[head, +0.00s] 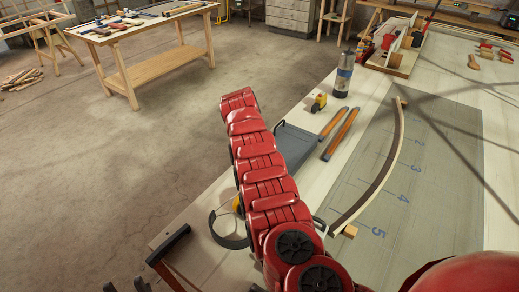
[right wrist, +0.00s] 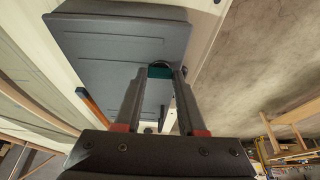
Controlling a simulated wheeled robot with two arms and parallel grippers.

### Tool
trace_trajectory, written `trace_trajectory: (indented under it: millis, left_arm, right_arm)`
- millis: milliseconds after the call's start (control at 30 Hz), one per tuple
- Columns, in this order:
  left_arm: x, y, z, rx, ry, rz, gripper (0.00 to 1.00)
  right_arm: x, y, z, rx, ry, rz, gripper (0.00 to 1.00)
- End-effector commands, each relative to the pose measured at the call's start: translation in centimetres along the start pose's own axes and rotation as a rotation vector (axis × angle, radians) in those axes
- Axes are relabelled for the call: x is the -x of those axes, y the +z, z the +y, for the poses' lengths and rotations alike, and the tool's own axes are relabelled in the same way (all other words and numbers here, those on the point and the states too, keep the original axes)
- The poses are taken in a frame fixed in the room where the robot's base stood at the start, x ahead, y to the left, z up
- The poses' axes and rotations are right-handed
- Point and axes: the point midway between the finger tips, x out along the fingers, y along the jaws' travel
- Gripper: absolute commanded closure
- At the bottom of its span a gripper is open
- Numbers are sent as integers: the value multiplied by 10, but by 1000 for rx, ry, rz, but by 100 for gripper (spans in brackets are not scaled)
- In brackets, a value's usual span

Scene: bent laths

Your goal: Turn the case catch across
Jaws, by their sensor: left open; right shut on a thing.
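The grey case (head: 296,146) lies on the workbench in the head view, mostly hidden behind my red right arm. In the right wrist view its grey lid (right wrist: 115,45) fills the upper middle. The teal catch (right wrist: 160,71) sits near the edge of the lid. My right gripper (right wrist: 162,74) is shut on the catch, with one finger on each side of it. How far the catch is turned is hard to tell. My left gripper (head: 125,286) is open at the bottom left of the head view, away from the case, and only its dark fingertips show.
Two orange-brown strips (head: 341,133) lie right of the case. A bent lath (head: 391,152) stands on a grey numbered sheet (head: 440,170). A bottle (head: 343,76) and a yellow tape measure (head: 317,103) are behind. A black band (head: 222,238) lies near the bench's left edge.

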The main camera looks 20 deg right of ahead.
Motion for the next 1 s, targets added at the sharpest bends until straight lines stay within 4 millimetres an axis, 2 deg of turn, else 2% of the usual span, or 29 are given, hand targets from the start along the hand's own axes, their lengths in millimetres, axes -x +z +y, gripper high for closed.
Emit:
trace_trajectory:
  millis: [167,200,367,767,867,1000]
  left_arm:
    - [0,0,0,0,0,0,50]
    - [0,0,0,0,0,0,50]
    - [0,0,0,0,0,0,50]
    - [2,0,0,0,0,0,50]
    - [4,1,0,0,0,0,50]
    - [13,2,1,0,0,0,50]
  right_arm:
    - [1,-1,0,1,-1,1,100]
    - [1,-1,0,1,-1,1,59]
    - [0,-1,0,1,-1,1,30]
    - [4,0,-1,2,-2,2,30]
    - [14,-1,-2,1,-6,6,30]
    - [37,-1,-2,1,-8,7,30]
